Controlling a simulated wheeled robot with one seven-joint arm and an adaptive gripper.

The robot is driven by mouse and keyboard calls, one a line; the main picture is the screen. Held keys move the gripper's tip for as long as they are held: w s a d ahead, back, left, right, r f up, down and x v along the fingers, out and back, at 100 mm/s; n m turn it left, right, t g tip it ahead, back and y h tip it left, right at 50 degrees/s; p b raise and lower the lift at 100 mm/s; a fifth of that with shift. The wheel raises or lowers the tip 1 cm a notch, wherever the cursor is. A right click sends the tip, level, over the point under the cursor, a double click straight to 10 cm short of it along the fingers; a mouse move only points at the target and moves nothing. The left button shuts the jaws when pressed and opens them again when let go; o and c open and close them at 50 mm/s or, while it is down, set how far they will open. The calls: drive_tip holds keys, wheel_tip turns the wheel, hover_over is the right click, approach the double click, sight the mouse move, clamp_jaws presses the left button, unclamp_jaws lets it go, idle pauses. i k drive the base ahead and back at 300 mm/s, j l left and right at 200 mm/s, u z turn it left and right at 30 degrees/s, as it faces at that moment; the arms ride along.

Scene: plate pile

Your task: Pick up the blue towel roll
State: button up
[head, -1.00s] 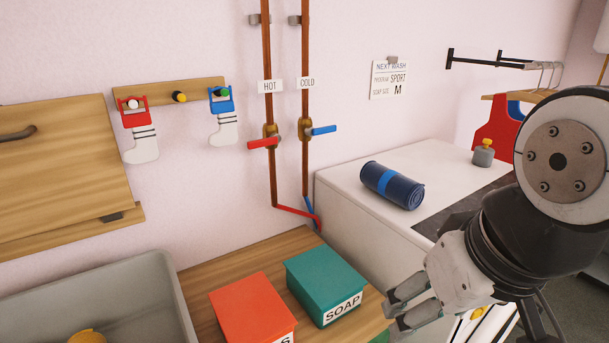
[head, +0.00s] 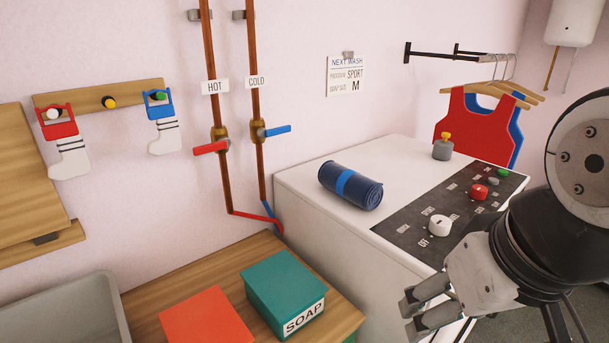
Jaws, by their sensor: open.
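The blue towel roll (head: 350,186) is dark navy with a brighter blue band around its middle. It lies on its side on the white top of the washing machine (head: 305,183), left of the dark control panel (head: 408,232). My gripper (head: 408,308) is at the lower right, in front of the machine, below and apart from the roll. Its fingers are open and point left, and nothing shows between them.
A teal soap box (head: 285,290) and an orange box (head: 206,318) stand on the wooden counter at left. A grey weight-like object (head: 443,150) stands behind the panel. White (head: 439,225) and red (head: 479,192) knobs rise from the panel. Pipes with valves run up the wall.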

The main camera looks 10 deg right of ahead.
sight(367, 193)
drive_tip(key=i+l+u, duration=0.25)
drive_tip(key=l, duration=0.25)
drive_tip(key=l+u, duration=0.2)
drive_tip(key=l, duration=0.25)
drive_tip(key=i+l+u, duration=0.1)
drive_tip(key=l+u, duration=0.15)
drive_tip(key=l, duration=0.3)
